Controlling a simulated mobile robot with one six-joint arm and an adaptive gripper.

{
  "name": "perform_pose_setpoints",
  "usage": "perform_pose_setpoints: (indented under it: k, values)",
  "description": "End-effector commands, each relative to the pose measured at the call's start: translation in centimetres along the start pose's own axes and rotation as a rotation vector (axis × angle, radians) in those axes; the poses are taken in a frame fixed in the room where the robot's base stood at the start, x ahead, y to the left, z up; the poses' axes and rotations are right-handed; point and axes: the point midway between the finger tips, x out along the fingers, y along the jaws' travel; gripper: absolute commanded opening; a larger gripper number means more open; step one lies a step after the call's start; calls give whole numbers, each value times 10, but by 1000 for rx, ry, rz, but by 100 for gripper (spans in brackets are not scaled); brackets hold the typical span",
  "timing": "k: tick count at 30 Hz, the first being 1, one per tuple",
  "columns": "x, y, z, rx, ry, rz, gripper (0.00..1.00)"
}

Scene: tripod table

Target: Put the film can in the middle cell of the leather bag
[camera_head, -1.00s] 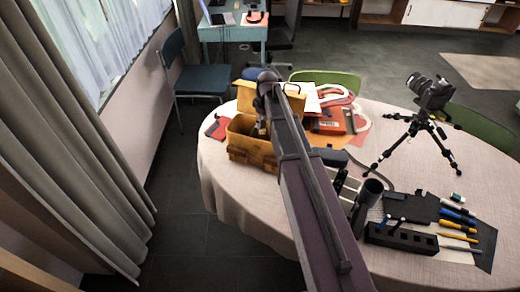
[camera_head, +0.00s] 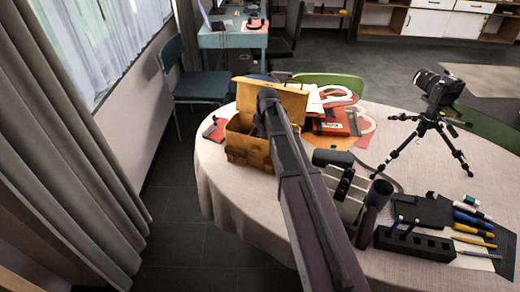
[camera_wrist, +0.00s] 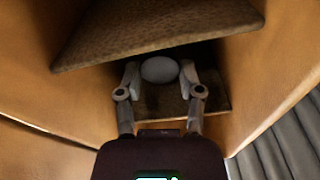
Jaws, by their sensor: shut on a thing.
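The leather bag (camera_head: 248,153) is tan with its lid (camera_head: 285,97) raised, and stands on the left of the table. My gripper (camera_wrist: 160,75) reaches down inside it in the wrist view, between leather walls and a brown divider (camera_wrist: 150,35). The gripper is shut on the film can (camera_wrist: 160,69), whose pale round end shows between the two fingers. A brown surface lies just below the can in the picture. I cannot tell which cell this is, or whether the can touches the bottom. In the head view my arm hides the can.
A camera on a tripod (camera_head: 430,130) stands at the right of the table. Red and white items (camera_head: 335,122) lie behind my arm.

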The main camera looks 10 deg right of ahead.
Motion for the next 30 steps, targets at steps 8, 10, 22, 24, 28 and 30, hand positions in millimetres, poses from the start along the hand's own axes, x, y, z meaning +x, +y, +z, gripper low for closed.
perform_pose_setpoints:
  k: [8, 10, 22, 24, 28, 30]
  values:
    - [1, 0, 0, 0, 0, 0, 8]
    - [1, 0, 0, 0, 0, 0, 8]
    - [22, 0, 3, 0, 0, 0, 8]
    - [28, 0, 3, 0, 0, 0, 8]
    - [38, 0, 5, 0, 0, 0, 8]
    - [41, 0, 5, 0, 0, 0, 8]
